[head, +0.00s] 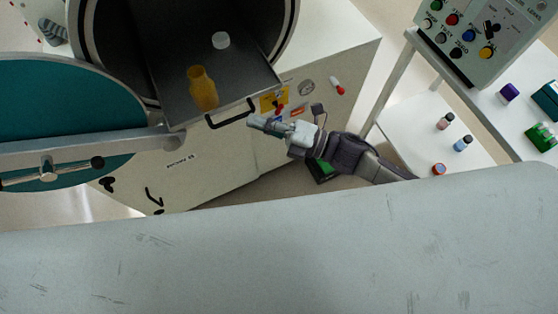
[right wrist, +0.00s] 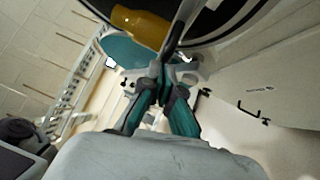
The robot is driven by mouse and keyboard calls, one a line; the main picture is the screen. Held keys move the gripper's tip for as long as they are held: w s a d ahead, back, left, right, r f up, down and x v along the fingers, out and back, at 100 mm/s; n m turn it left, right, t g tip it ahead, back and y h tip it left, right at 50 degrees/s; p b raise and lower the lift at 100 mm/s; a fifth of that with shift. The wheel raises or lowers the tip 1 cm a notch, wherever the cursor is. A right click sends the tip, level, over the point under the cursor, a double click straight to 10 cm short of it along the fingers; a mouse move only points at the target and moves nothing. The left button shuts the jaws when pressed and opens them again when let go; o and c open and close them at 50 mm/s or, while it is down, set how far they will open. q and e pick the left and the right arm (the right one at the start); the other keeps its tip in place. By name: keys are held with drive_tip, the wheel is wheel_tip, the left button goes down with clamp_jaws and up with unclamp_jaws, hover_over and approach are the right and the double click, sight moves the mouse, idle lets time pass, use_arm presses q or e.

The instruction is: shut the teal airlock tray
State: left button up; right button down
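The airlock tray (head: 170,92) is a dark grey slab sticking out of the round port, with a black bar handle (head: 230,118) on its front edge. An amber bottle (head: 202,90) stands on it and also shows in the right wrist view (right wrist: 140,26). My right gripper (head: 252,121) is at the right end of the handle. In the right wrist view its fingers (right wrist: 163,76) converge on a bar and look shut on the handle; the exact contact is partly hidden. My left gripper is not in view.
The round teal door (head: 65,95) stands open at the left, with a latch bar across it. A white side table (head: 425,125) with small bottles and a grey control box (head: 480,40) are at the right. A pale, scuffed surface (head: 280,260) fills the foreground.

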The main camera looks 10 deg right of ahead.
sight(229, 72)
drive_tip(key=w+a+b, duration=0.1)
drive_tip(key=w+b, duration=0.1)
drive_tip(key=w, duration=0.2)
drive_tip(key=w+a+b, duration=0.2)
drive_tip(key=w, duration=0.3)
drive_tip(key=w+a+b, duration=0.1)
drive_tip(key=w, duration=0.3)
drive_tip(key=shift+w+a+f+b, duration=0.15)
drive_tip(key=shift+w+a+b, duration=0.1)
drive_tip(key=shift+w+b, duration=0.15)
drive_tip(key=shift+w+a, duration=0.15)
drive_tip(key=shift+w, duration=0.45)
